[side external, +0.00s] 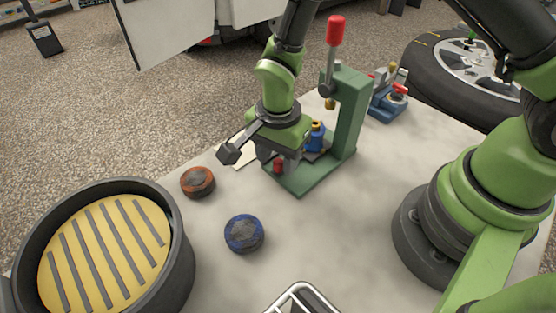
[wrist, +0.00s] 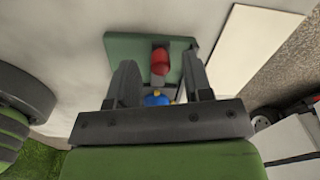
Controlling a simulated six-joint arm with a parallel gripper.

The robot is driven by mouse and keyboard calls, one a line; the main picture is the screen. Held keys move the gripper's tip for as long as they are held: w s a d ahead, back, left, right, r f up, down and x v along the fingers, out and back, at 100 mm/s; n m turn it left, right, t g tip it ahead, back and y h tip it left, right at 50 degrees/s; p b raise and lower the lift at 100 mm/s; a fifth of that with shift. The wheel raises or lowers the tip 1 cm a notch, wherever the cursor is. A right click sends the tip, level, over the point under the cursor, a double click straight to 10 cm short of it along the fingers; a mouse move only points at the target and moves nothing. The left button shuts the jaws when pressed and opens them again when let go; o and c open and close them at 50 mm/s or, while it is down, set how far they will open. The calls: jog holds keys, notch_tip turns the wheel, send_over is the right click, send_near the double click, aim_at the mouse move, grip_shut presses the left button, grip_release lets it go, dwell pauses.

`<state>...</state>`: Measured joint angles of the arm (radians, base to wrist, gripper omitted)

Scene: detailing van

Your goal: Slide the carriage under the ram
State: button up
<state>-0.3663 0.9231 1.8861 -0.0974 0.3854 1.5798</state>
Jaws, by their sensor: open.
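A green press (side external: 346,115) stands on the table, with a red-handled lever (side external: 335,32) at its top. A red knob (side external: 279,167) shows low at the near end of its base. In the wrist view the red knob (wrist: 160,62) lies between my fingers. A blue piece with a yellow top (side external: 316,138) stands on the grey carriage (side external: 318,154) near the column; the blue piece (wrist: 157,99) is partly hidden in the wrist view. My gripper (side external: 281,162) is open above the base, its fingers either side of the knob. I cannot tell whether they touch it. My gripper hides much of the carriage.
An orange-brown disc (side external: 198,181) and a blue disc (side external: 244,233) lie left of the press. A round bin with a slatted yellow top (side external: 105,250) is at the lower left. A small blue vise-like tool (side external: 388,100) sits behind. A wheel (side external: 465,75) stands beyond.

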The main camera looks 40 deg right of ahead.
jog(key=shift+f, duration=0.95)
grip_shut()
jog(key=shift+d, duration=2)
jog(key=shift+w, duration=0.1)
grip_release()
notch_tip(320, 180, up, 10)
